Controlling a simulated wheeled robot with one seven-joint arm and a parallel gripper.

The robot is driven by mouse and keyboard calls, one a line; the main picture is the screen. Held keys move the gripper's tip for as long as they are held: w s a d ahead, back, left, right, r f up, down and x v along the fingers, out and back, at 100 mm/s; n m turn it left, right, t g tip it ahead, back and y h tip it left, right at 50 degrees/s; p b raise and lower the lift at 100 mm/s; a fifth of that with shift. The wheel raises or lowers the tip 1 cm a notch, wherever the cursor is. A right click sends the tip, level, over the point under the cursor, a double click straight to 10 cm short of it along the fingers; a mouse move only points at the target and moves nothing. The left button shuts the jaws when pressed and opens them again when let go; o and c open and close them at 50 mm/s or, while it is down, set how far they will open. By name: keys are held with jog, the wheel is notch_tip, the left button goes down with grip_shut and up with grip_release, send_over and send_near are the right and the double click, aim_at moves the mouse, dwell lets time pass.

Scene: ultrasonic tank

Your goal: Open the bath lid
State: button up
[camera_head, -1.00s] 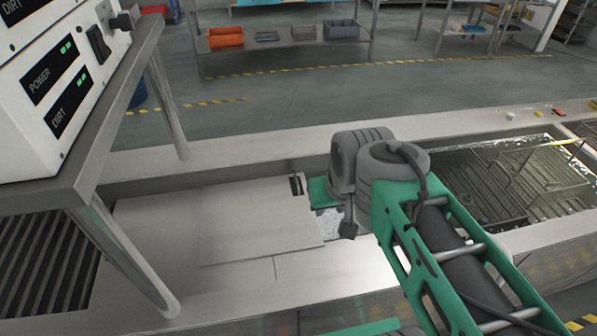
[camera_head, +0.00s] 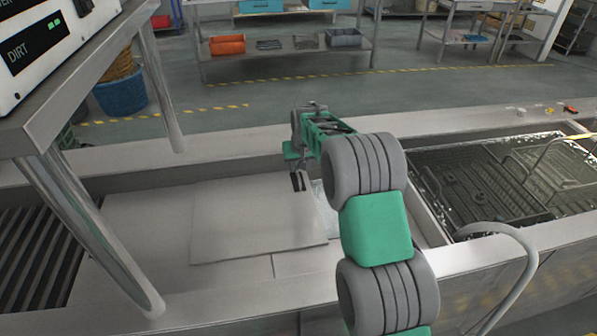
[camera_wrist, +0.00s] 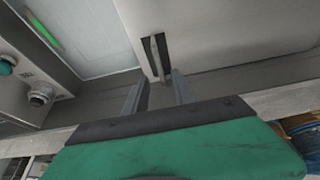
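The bath lid (camera_head: 245,220) is a flat grey panel lying closed over part of the long metal tank in the head view. It also fills the upper right of the wrist view (camera_wrist: 225,35). Its handle (camera_wrist: 157,55), a small upright bar in a dark recess, sits near the lid's edge. My gripper (camera_wrist: 158,84) is open and empty, with one finger toward each side of the handle. The handle is just beyond the fingertips, with no clear contact. In the head view my gripper (camera_head: 297,178) is at the lid's far right corner, and my arm hides part of the tank there.
An open bath (camera_head: 480,185) with a dark rack and liquid lies to the right. A control box (camera_head: 50,45) stands on a metal shelf (camera_head: 90,75) at the left, its legs by the tank. The wrist view shows a panel with knobs (camera_wrist: 40,97) at left.

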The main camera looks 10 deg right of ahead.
aim_at(298, 173)
jog(key=x, duration=0.4)
grip_shut()
dwell(1.4)
